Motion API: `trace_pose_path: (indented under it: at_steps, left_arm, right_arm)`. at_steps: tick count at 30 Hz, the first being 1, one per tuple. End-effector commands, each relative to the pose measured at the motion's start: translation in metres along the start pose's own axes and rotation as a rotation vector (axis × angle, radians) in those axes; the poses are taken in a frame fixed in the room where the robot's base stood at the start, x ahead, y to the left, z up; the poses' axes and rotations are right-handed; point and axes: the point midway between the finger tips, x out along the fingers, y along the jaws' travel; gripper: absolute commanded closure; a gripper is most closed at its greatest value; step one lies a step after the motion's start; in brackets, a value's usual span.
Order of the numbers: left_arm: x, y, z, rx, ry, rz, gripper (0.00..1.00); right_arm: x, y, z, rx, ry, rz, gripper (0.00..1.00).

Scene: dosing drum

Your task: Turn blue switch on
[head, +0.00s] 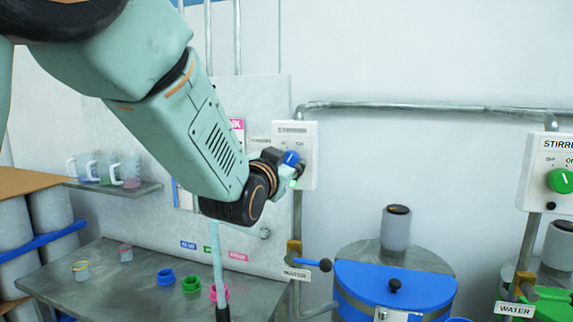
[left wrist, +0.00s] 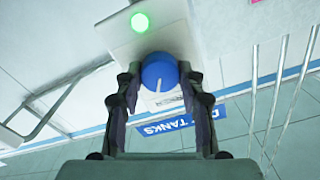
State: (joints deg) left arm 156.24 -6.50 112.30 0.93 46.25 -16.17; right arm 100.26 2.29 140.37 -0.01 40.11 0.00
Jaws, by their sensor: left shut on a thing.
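The blue switch (head: 291,158) is a round knob on a white wall box (head: 309,165) in the head view, partly hidden by my left gripper (head: 284,167). In the left wrist view the blue knob (left wrist: 160,72) sits between the two dark fingers of my left gripper (left wrist: 162,85), which is shut on it. A white pointer line on the knob runs toward the bottom of that picture. A round green lamp (left wrist: 140,22) glows on the same box. The box's labels are too small to read surely. My right gripper is not in view.
Pipes run from the box along the wall. A blue-lidded drum (head: 395,285) stands below right. A stirrer box (head: 548,172) with a green knob is at far right. A metal table (head: 130,290) holds small coloured rings. A shelf (head: 115,190) carries jugs.

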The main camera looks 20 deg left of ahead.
Motion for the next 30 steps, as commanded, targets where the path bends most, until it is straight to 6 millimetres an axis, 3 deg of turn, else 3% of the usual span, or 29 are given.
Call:
trace_pose_path:
  at_steps: [12,13,21,30]
  left_arm:
    - [-0.0008,0.0018,0.0052,0.009,-0.013,0.005,0.93]
    - [-0.0008,0.0018,0.0052,0.009,-0.013,0.005,0.59]
    - [-0.0004,0.0009,0.0025,0.007,-0.007,0.002,0.38]
    - [-0.0016,0.0004,0.0010,0.007,-0.003,0.001,0.38]
  right_arm:
    - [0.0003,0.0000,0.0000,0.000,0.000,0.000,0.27]
    - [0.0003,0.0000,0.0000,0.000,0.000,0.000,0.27]
    - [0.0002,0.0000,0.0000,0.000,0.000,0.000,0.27]
    - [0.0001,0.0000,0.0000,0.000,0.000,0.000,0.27]
